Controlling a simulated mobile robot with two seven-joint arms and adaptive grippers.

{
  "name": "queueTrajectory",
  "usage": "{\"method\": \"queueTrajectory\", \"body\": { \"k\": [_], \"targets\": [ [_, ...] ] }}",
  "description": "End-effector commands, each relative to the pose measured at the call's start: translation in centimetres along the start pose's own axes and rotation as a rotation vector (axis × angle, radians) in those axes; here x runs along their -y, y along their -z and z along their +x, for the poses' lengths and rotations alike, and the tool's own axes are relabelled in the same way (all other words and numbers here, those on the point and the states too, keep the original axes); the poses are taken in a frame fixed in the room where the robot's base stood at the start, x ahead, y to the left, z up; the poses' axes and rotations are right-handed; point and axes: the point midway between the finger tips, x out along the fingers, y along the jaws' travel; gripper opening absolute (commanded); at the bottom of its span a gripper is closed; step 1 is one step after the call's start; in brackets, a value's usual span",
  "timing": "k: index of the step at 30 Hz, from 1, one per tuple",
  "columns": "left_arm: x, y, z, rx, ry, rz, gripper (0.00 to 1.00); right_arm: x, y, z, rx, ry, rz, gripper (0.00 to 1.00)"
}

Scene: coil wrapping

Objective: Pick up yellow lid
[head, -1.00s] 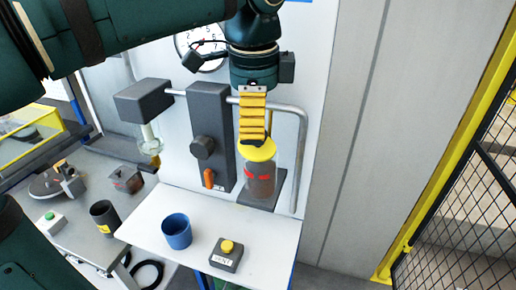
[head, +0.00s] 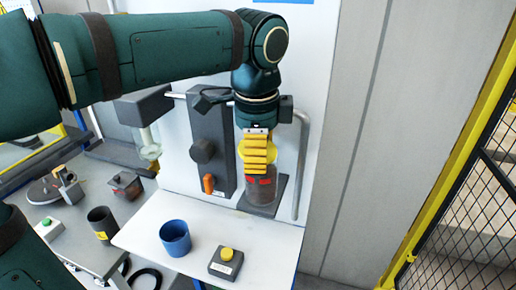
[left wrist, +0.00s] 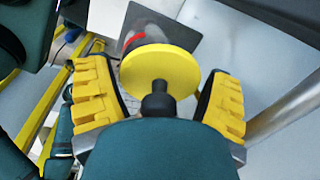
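The yellow lid (left wrist: 160,70) is a round disc with a black knob (left wrist: 158,100), seen in the left wrist view. It sits on top of a clear jar (head: 260,192) with red marks and brownish contents, on a dark base. In the head view only the edges of the lid (head: 242,152) show behind my fingers. My left gripper (head: 257,172) points down at the lid. In the left wrist view, its two yellow fingers (left wrist: 160,98) are spread apart, with the knob between them and a gap on each side. My right gripper is not in view.
A grey upright unit (head: 210,140) with an orange lever (head: 208,184) stands left of the jar. A bent metal pipe (head: 299,170) runs close on its right. A blue cup (head: 175,240) and a yellow button box (head: 226,262) stand in front on the white shelf (head: 205,222).

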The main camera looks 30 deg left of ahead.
Motion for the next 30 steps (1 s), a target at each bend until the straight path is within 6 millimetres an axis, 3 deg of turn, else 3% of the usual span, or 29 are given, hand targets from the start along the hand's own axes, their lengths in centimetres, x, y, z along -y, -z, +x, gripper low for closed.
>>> {"method": "queueTrajectory", "body": {
  "k": [1,3,17,23,30],
  "targets": [
    [0.0,0.0,0.0,0.0,0.0,0.0,0.58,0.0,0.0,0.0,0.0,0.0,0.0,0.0],
    [0.0,0.0,0.0,0.0,0.0,0.0,0.42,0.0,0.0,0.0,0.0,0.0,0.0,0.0],
    [0.0,-0.1,-0.4,0.0,0.002,-0.001,0.42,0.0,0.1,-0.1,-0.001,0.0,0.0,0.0],
    [0.0,-0.1,-2.3,-0.001,0.003,0.0,0.41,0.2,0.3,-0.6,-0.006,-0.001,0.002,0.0],
    [0.5,0.0,-6.1,-0.002,0.003,0.0,0.41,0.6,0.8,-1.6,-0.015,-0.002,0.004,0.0]
  ]
}}
